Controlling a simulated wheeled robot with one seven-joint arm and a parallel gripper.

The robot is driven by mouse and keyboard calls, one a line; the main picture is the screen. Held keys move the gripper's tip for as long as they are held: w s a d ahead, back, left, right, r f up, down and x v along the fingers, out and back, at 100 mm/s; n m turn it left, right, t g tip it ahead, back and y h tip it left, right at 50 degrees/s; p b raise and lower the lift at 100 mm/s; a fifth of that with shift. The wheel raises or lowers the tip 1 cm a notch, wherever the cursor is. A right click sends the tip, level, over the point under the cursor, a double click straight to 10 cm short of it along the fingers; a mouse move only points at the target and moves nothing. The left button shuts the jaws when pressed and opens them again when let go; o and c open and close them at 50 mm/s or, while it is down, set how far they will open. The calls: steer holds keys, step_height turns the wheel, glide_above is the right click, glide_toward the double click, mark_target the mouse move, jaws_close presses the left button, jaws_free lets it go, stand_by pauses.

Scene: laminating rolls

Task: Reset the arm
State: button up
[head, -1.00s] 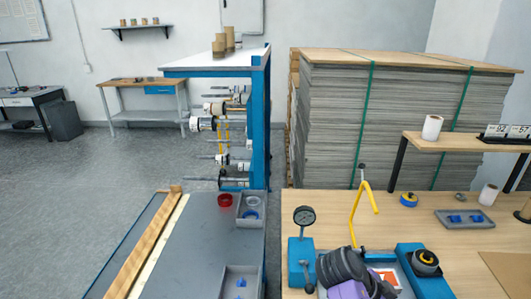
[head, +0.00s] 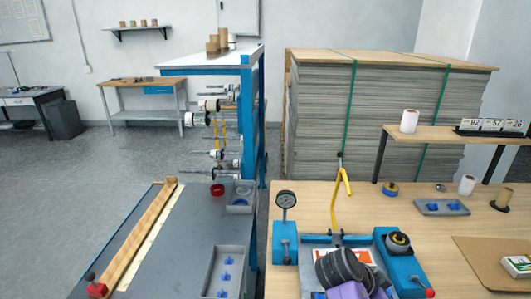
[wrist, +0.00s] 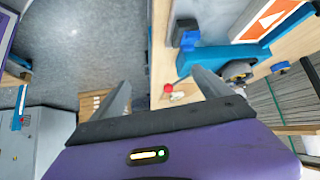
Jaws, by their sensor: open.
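My gripper (wrist: 161,77) is open in the wrist view, with its two grey fingers apart and nothing between them. Its purple body fills the bottom of that view. In the head view my dark and purple arm (head: 345,268) is folded low at the bottom centre, in front of the wooden bench (head: 460,225). The fingertips cannot be made out there.
A grey bench (head: 175,255) with a tray of blue parts (head: 229,270) lies to the left. Behind are a blue rack of rolls (head: 246,130) and a strapped sheet stack (head: 390,110). A shelf (head: 440,137) holds a white roll and number signs. Grey floor is open at far left.

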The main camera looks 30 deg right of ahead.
steer(key=w+a+n+t, duration=0.3)
steer(key=w+n+t, duration=0.5)
steer(key=w+n, duration=0.15)
steer(key=s+a+r+n+t+y+b, duration=0.1)
steer(key=s+a+n+t+y+b, duration=0.15)
steer(key=a+n+t, duration=0.75)
steer(key=s+a+r+t+y, duration=0.1)
steer(key=s+a+r+y, duration=0.1)
steer(key=s+a+r, duration=0.4)
steer(key=s+a+r+t+y, duration=0.1)
steer(key=s+a+r+y, duration=0.1)
steer(key=s+a, duration=0.7)
steer(key=s+a+f+n+g+y+b, duration=0.1)
steer(key=s+f+n+g+y, duration=0.1)
steer(key=s, duration=0.9)
steer(key=shift+s+a+b, duration=0.15)
steer(key=shift+s+b, duration=0.15)
steer(key=shift+b, duration=0.1)
